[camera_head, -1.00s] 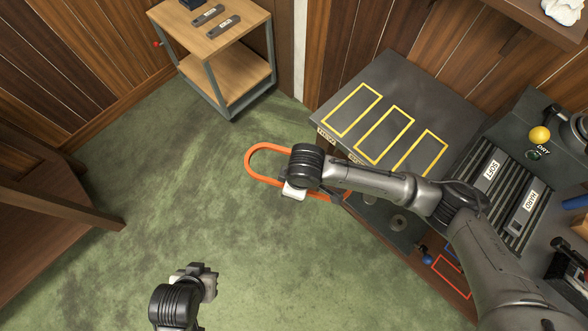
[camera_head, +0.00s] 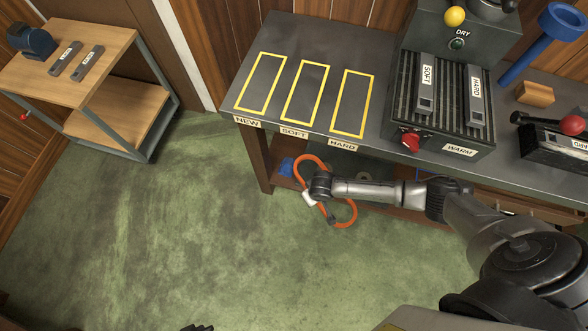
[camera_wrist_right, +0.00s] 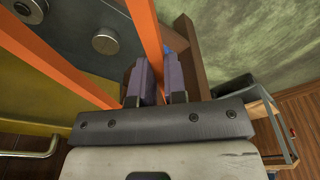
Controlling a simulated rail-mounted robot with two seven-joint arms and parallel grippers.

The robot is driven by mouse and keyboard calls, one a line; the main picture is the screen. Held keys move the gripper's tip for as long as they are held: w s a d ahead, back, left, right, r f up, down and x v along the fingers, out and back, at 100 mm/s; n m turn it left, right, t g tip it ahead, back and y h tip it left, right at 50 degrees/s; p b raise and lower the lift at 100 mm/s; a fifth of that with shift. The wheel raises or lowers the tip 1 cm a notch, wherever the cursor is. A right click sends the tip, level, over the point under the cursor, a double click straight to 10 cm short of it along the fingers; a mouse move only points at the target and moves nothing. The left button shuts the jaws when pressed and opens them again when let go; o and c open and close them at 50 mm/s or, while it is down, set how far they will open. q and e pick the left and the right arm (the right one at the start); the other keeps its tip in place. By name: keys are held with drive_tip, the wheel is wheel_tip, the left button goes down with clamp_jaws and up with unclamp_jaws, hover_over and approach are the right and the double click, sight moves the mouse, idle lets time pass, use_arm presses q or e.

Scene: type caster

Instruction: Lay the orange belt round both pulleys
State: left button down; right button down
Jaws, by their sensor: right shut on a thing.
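The orange belt (camera_head: 349,212) hangs as a long loop from my right gripper (camera_head: 311,198), in front of the bench's lower part. In the right wrist view the fingers of my right gripper (camera_wrist_right: 160,75) are shut on one strand of the belt (camera_wrist_right: 145,28); another strand (camera_wrist_right: 60,55) runs at the left. Two round metal pulleys (camera_wrist_right: 105,42) (camera_wrist_right: 32,8) sit on a dark plate beyond the fingers. The belt's strands cross in front of that plate; I cannot tell if they touch a pulley. Only a dark tip of my left gripper (camera_head: 197,327) shows at the bottom edge.
A dark bench (camera_head: 218,95) with yellow-outlined areas stands above the belt. A ridged warmer (camera_head: 436,140) holds SOFT and HARD bars. A wooden cart (camera_head: 110,50) stands at the left. Green floor (camera_head: 170,230) is clear in front. A blue item (camera_head: 286,167) lies under the bench.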

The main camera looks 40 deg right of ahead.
drive_tip(key=d+f+n+b, duration=0.4)
drive_tip(key=d+f, duration=0.2)
drive_tip(key=d, duration=0.3)
drive_tip(key=d+f+n+y+b, duration=0.1)
drive_tip(key=d+f+n+b, duration=0.3)
drive_tip(key=d, duration=0.6)
wheel_tip(320, 180, down, 2)
drive_tip(key=shift+w+f+b, duration=0.2)
drive_tip(key=shift+w+b, duration=0.15)
drive_tip(key=shift+b, duration=0.15)
drive_tip(key=shift+d+f, duration=0.1)
wheel_tip(320, 180, down, 5)
drive_tip(key=b, duration=0.5)
drive_tip(key=shift+f+b, duration=0.9)
drive_tip(key=shift+b, duration=0.2)
drive_tip(key=shift+f+b, duration=0.5)
drive_tip(key=shift+f, duration=0.25)
drive_tip(key=c, duration=1.1)
unclamp_jaws()
